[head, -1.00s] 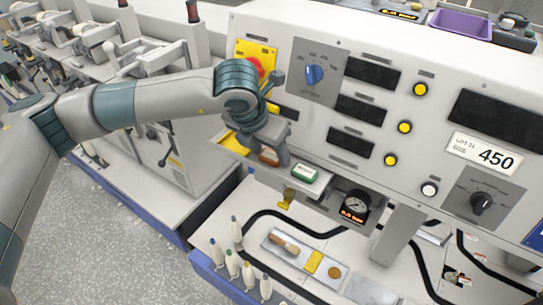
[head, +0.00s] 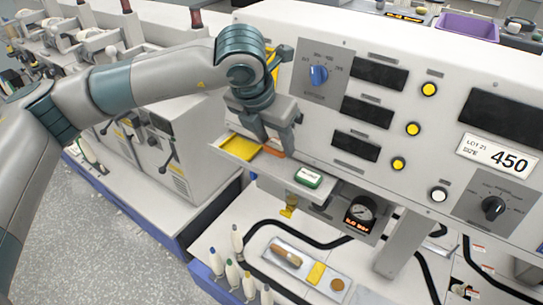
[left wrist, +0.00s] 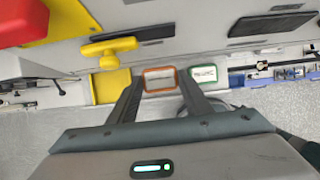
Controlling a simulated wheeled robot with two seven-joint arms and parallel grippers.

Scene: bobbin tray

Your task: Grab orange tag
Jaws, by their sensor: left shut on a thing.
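The orange tag (head: 274,153) is at the small ledge below the machine's front panel, mostly hidden by my fingers in the head view. In the left wrist view it is an orange frame around a pale face (left wrist: 160,80), between my two fingertips. My left gripper (head: 272,143) comes down on it from above and is shut on it. I cannot tell whether the tag still touches the ledge. A green-framed tag (head: 308,177) lies to the right, apart from my gripper. My right gripper is not in view.
A yellow tray section (head: 240,147) is just left of the tag. The panel with a blue knob (head: 319,75) rises close behind my gripper. A gauge (head: 361,210) hangs lower right. Several bobbins (head: 237,238) stand on the lower deck.

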